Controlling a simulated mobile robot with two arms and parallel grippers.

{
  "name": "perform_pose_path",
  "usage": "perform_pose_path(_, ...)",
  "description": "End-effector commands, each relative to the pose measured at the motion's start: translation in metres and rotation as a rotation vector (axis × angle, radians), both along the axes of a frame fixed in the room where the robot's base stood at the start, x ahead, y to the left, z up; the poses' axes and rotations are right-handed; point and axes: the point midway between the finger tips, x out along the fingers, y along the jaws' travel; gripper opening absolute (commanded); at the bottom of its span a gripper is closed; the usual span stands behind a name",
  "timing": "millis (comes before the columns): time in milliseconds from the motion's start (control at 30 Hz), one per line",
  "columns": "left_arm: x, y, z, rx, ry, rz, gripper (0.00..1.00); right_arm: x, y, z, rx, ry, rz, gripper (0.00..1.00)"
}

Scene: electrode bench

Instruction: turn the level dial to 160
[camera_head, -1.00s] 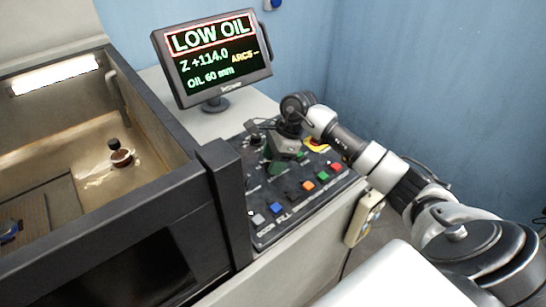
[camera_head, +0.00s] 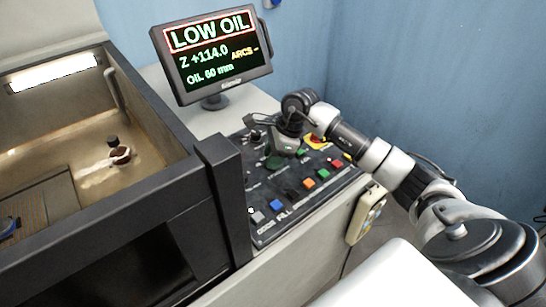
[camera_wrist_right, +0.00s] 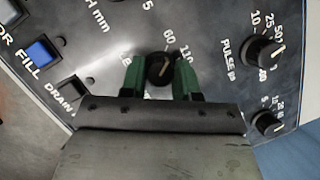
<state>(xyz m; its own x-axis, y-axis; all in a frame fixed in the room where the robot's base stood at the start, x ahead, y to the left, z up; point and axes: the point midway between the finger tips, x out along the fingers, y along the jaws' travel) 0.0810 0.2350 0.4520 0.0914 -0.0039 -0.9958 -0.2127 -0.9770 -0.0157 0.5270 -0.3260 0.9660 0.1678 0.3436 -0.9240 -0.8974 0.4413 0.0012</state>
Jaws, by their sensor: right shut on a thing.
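The level dial (camera_wrist_right: 159,69) is a small black knob on the dark panel, in the middle of the right wrist view. The marks 60 and 110 show beside it; its pale pointer line tilts toward the upper right, near these marks. My right gripper (camera_wrist_right: 160,78) has its green fingers on either side of the knob and is shut on it. In the head view my right gripper (camera_head: 279,160) is down at the panel and hides the dial. The monitor (camera_head: 211,52) reads LOW OIL, Z +114.0 and OIL 60 mm. My left gripper is not in view.
The control panel (camera_head: 297,211) carries coloured buttons, including a blue FILL button (camera_wrist_right: 43,51), near the gripper. A pulse knob (camera_wrist_right: 262,53) sits to the right in the wrist view. The open tank (camera_head: 150,120) stands at left, a handheld pendant (camera_head: 366,214) at the panel's right side.

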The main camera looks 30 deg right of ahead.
Motion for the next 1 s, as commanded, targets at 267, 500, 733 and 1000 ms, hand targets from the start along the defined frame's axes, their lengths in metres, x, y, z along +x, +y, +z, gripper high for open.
perform_pose_path(267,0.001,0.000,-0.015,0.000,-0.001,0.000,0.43,-0.001,0.000,-0.001,-0.002,-0.004,-0.239,0.07)
perform_pose_path(500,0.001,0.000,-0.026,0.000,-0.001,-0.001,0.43,-0.001,0.001,-0.002,-0.002,-0.005,-0.466,0.07)
perform_pose_path(733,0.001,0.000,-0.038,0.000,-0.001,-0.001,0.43,-0.001,0.002,-0.002,-0.001,-0.005,-0.684,0.07)
perform_pose_path(1000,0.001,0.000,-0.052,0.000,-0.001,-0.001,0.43,-0.001,0.003,-0.002,-0.001,-0.006,-0.942,0.07)
